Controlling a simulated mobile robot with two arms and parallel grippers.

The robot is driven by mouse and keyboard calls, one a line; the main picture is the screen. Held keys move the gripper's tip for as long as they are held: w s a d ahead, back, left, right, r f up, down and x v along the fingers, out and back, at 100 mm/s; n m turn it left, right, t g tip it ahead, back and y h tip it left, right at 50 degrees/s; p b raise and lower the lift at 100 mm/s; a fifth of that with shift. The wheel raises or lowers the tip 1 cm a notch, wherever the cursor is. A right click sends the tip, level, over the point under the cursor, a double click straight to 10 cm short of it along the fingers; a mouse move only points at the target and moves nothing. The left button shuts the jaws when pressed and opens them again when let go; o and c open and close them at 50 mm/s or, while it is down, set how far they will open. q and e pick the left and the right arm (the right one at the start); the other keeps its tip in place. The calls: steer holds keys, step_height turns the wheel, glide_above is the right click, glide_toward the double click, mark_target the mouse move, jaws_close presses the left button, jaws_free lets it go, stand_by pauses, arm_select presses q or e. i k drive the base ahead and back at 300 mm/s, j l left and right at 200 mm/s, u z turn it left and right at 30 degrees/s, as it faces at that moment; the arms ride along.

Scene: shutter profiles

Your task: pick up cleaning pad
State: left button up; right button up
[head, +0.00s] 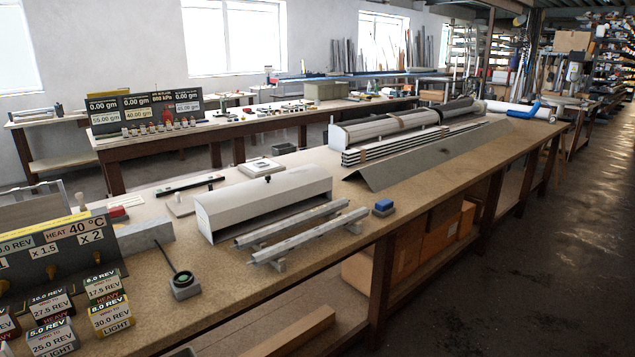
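A small pad-like block with a blue top and a greyish base (383,207), which looks like the cleaning pad, lies on the long workbench (440,190). It is near the bench's front edge, just right of two grey metal bars (305,228). Nothing touches it or covers it. Neither of my grippers is in view.
A white shutter box (265,203) stands behind the bars. Dark-lever device (183,284) and labelled weight blocks (108,300) are at the left. A long grey angled profile (425,158) lies behind the pad. Bench surface right of the pad is clear. The floor (540,270) in front is open.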

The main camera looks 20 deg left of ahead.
mark_target(384, 208)
steer(key=i+l+u, duration=0.1)
steer(key=i+l, duration=0.3)
steer(key=i, duration=0.2)
steer(key=i+l, duration=0.45)
steer(key=i+j+u, duration=0.05)
steer(key=i, duration=0.05)
